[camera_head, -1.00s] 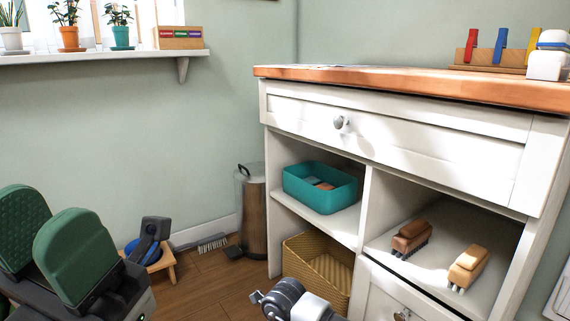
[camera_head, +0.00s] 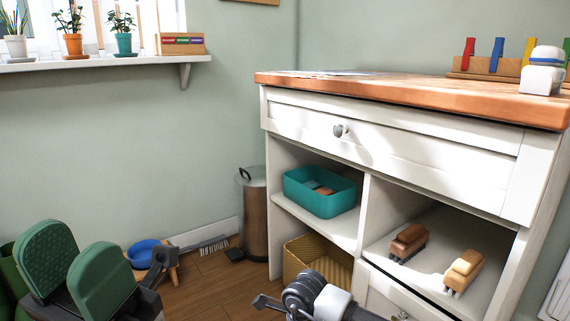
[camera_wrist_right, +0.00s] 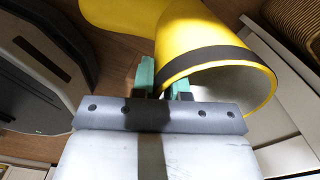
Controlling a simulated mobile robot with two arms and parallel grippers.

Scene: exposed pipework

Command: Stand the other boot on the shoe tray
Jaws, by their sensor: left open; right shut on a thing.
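My left gripper (camera_head: 76,275), with two green pads, is open and empty at the lower left of the head view. My right gripper (camera_wrist_right: 163,84) has teal fingers and is shut on the shaft of a yellow boot (camera_wrist_right: 205,35) near its open end, at a dark band. The boot's opening faces the lower right of the wrist view. Another yellow part (camera_wrist_right: 120,12) shows at the top edge; I cannot tell whether it belongs to the same boot. No boot shows in the head view, and I cannot make out the shoe tray in either view.
A white cabinet (camera_head: 400,150) with a wooden top fills the right; its shelves hold a teal bin (camera_head: 320,205), a woven basket (camera_head: 305,255) and two brushes. A metal bin (camera_head: 254,215) and a blue bowl (camera_head: 145,252) stand near the wall. Wooden floor (camera_head: 205,285) is clear between.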

